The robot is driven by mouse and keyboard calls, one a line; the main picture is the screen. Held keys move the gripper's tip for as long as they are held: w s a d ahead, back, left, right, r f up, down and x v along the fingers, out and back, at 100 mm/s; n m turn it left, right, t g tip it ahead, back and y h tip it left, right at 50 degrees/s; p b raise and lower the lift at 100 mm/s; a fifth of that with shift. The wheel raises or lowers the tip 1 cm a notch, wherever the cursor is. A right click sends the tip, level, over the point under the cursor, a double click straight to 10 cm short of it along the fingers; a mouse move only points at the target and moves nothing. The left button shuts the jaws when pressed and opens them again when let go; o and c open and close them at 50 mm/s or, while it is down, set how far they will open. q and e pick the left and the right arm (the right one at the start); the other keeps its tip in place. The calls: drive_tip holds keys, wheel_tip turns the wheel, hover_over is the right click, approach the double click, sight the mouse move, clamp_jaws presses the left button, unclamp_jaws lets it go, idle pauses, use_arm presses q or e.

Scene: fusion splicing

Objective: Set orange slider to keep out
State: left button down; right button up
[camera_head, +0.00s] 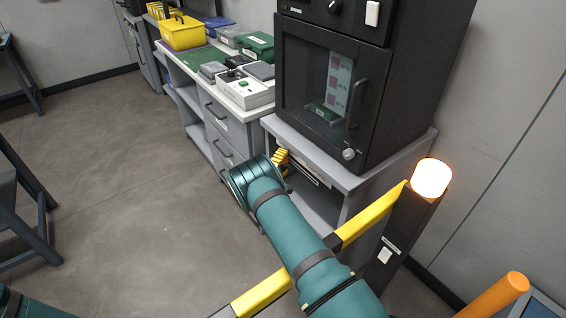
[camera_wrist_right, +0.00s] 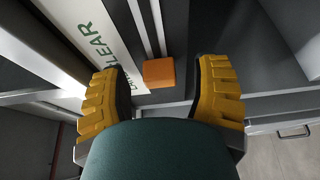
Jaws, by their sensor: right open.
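The orange slider (camera_wrist_right: 160,72) is a small block at a pale slotted track in the right wrist view. A white label strip (camera_wrist_right: 108,35) beside it reads "CLEAR", with more lettering partly hidden by a finger. My right gripper (camera_wrist_right: 159,94) is open, its yellow ribbed fingers on either side of the slider with visible gaps. Whether the fingertips reach the slider's depth is hard to tell. In the head view the right gripper (camera_head: 281,161) is at the front of the grey stand (camera_head: 390,160) under the black cabinet; the slider is hidden there. My left gripper is not in view.
The black cabinet (camera_head: 377,110) has a windowed door, handle and knob. A bench with boxes (camera_head: 258,45) stands left; open floor lies left.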

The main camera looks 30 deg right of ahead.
sight(315, 181)
clamp_jaws()
drive_tip(key=s+p, duration=0.2)
drive_tip(key=s, duration=0.2)
drive_tip(key=s+p, duration=0.3)
drive_tip(key=s, duration=0.2)
drive_tip(key=s+d+p, duration=0.1)
drive_tip(key=s+p, duration=0.1)
drive_tip(key=s, duration=0.3)
drive_tip(key=shift+s+d+r+p, duration=0.1)
drive_tip(key=shift+s+r+p, duration=0.05)
drive_tip(key=shift+p, duration=0.25)
drive_tip(key=shift+s, duration=0.55)
unclamp_jaws()
drive_tip(key=shift+s+d, duration=0.1)
